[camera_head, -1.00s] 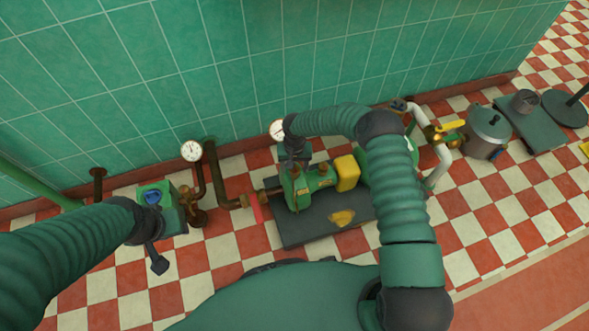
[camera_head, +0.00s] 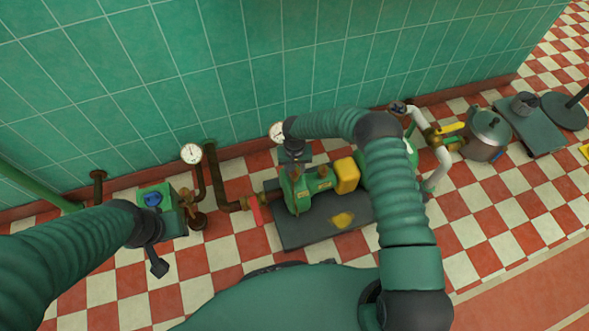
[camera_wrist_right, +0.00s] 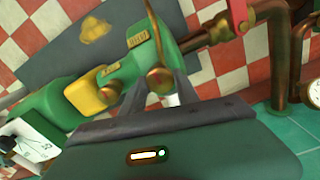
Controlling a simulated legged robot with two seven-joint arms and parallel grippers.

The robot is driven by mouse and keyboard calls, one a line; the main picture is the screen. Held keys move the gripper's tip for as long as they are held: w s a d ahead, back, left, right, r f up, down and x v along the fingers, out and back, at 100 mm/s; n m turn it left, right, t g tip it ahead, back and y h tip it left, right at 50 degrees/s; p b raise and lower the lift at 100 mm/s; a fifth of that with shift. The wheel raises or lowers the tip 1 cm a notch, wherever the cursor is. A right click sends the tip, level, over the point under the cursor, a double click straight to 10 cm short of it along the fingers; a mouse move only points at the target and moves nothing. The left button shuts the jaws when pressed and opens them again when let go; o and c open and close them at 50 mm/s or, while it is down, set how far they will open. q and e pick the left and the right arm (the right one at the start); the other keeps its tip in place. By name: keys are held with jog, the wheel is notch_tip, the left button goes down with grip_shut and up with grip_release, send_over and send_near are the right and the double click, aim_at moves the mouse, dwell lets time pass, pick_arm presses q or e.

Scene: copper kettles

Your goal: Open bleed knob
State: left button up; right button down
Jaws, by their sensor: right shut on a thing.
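The green pump (camera_head: 300,195) with brass fittings stands on a dark base plate (camera_head: 300,235) on the floor. My right gripper (camera_head: 295,168) reaches down over its left end. In the right wrist view a small brass knob (camera_wrist_right: 160,78) on the pump sits between the fingers of the right gripper (camera_wrist_right: 160,88), which is shut on it. Which of the brass parts is named the bleed knob cannot be read. My left arm ends at a dark wrist (camera_head: 147,224) by the green box at left; its fingers cannot be made out clearly.
A green box with a blue knob (camera_head: 153,199), a gauge (camera_head: 191,153) and brown pipes stand at left. A red lever (camera_head: 254,211) is left of the pump. A yellow block (camera_head: 347,175) sits on the pump. At right are a white pipe (camera_head: 441,165) and a metal pot (camera_head: 488,134).

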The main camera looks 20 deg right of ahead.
jog(key=shift+r, duration=0.1)
jog(key=n+p, duration=0.1)
jog(key=n, duration=0.6)
jog(key=shift+n, duration=0.3)
jog(key=n, duration=0.9)
jog(key=shift+n, duration=0.3)
jog(key=shift+d+n, duration=0.1)
jog(key=shift+n, duration=0.2)
jog(key=c, duration=0.9)
grip_release()
